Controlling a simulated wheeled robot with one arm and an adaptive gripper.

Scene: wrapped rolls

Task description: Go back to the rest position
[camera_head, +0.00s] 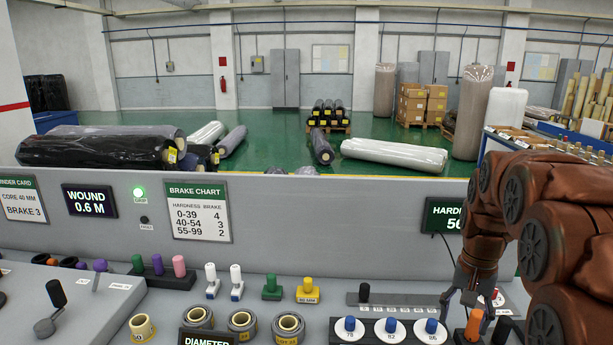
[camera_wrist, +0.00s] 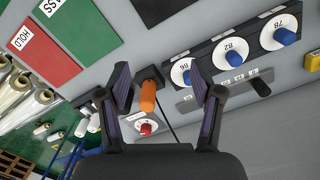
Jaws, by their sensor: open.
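My gripper (camera_head: 463,298) is at the right of the console in the head view, at the end of my brown arm. Its fingers point down, close to an orange knob (camera_head: 474,325). In the wrist view my gripper (camera_wrist: 160,80) has its two fingers spread apart with nothing held. The orange knob (camera_wrist: 148,97) shows between and beyond the fingers. From these views I cannot tell whether a finger touches it.
Blue knobs on white dials (camera_head: 390,327) stand left of the gripper. A slider track (camera_head: 400,299) lies behind them. Small coloured pegs, tape rolls (camera_head: 242,322) and a lever (camera_head: 57,293) are further left. A grey panel (camera_head: 330,215) rises behind the console.

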